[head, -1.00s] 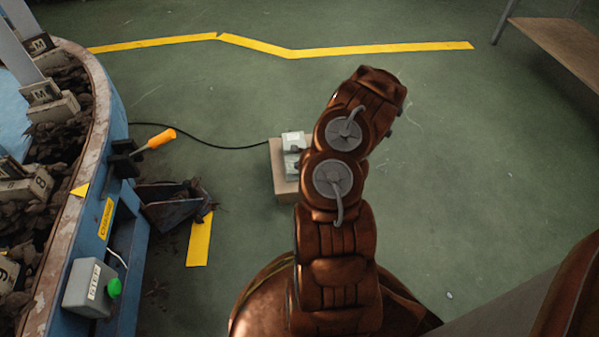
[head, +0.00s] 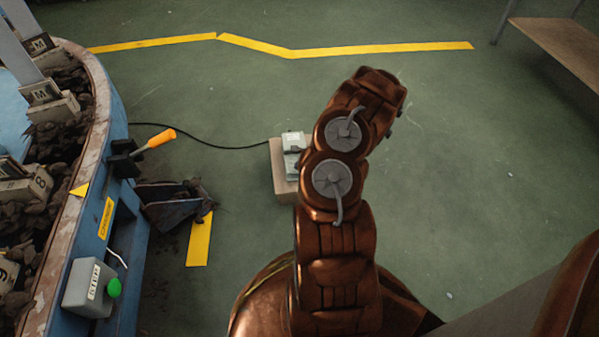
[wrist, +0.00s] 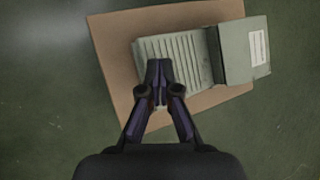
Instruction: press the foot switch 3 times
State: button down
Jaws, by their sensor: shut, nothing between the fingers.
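The foot switch is a grey-green box with a ribbed pedal (wrist: 178,58), standing on a flat tan board (wrist: 112,60). In the head view the foot switch (head: 293,139) and the tan block under it (head: 284,186) show on the floor just left of my arm, partly covered by it. My gripper (wrist: 159,66) is shut and empty. In the wrist view its fingertips lie over the near left part of the ribbed pedal. I cannot tell whether they touch it. In the head view my gripper is hidden behind my arm.
A black cable (head: 205,142) runs from the foot switch to the blue round-edged table (head: 110,110) at left. That table carries lettered blocks, dark lumps, an orange-handled lever (head: 160,138) and a green-button box (head: 88,287). A bench (head: 560,45) stands far right. Floor between is clear.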

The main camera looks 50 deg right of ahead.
jog(key=shift+f, duration=0.35)
jog(key=shift+s+a+f+b, duration=0.1)
jog(key=shift+s+f+b, duration=0.05)
jog(key=shift+f+b, duration=0.4)
jog(key=shift+s+a+f+b, duration=0.15)
jog(key=shift+f+b, duration=0.2)
jog(key=shift+f, duration=0.35)
dwell(1.7)
dwell(0.6)
jog(key=shift+w+d+r+p, duration=0.1)
jog(key=shift+w+r+p, duration=0.05)
jog(key=shift+r+p, duration=0.65)
jog(key=shift+w+d+r+p, duration=0.1)
jog(key=shift+w+r+p, duration=0.05)
jog(key=shift+r+p, duration=0.65)
jog(key=shift+r, duration=0.2)
jog(key=shift+w+d+r+p, duration=0.1)
jog(key=shift+r+p, duration=0.55)
jog(key=shift+r, duration=0.15)
jog(key=shift+w+d+r+p, duration=0.1)
jog(key=shift+w+r+p, duration=0.05)
jog(key=shift+r+p, duration=0.55)
jog(key=shift+w+d+r+p, duration=0.1)
jog(key=shift+r+p, duration=0.5)
jog(key=shift+r, duration=0.25)
